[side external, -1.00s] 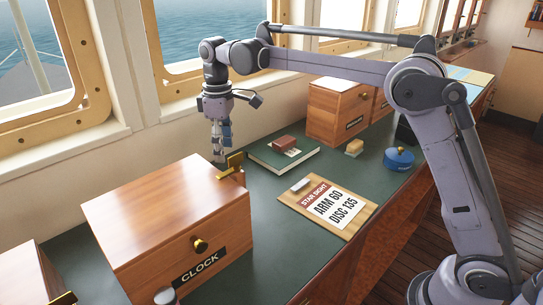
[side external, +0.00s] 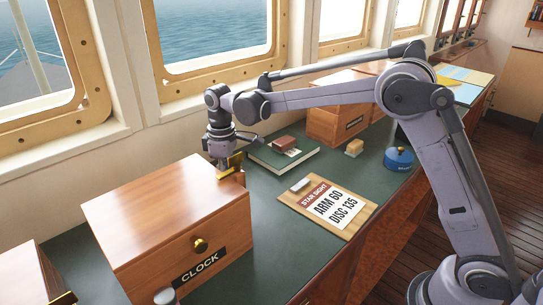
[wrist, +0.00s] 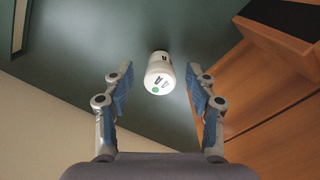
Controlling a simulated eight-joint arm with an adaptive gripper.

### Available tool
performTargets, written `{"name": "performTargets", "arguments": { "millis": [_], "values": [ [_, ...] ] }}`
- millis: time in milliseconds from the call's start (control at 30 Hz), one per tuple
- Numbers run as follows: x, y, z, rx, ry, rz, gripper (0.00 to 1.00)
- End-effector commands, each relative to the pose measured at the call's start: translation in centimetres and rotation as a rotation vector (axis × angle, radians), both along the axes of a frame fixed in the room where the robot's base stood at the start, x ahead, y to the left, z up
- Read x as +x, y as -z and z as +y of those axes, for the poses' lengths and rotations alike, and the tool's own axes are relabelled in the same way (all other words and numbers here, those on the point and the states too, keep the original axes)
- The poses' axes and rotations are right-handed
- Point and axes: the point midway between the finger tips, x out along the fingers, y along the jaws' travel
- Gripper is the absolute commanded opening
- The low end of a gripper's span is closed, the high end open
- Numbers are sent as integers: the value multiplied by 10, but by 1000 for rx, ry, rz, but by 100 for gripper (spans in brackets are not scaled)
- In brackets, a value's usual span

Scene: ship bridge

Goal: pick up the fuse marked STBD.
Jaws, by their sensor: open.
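In the wrist view a white cylinder (wrist: 160,72) stands on the green desktop, with dark lettering and a green dot on the end facing me. It may be a fuse, but I cannot read STBD on it. My gripper (wrist: 160,66) is open, with one finger on each side of the cylinder in the picture; I cannot tell how far above it they are. In the side view my gripper (side external: 221,163) is low behind the CLOCK box, its fingertips largely hidden. That cylinder is hidden there.
The window wall is behind.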

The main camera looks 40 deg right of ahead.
Motion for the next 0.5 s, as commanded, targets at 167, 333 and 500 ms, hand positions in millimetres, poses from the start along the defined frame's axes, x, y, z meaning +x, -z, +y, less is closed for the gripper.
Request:
{"name": "performTargets", "arguments": {
  "millis": [167,333,500],
  "values": [
    [0,0,0,0,0,0,57],
    [0,0,0,0,0,0,17],
    [0,0,0,0,0,0,0]
  ]
}}
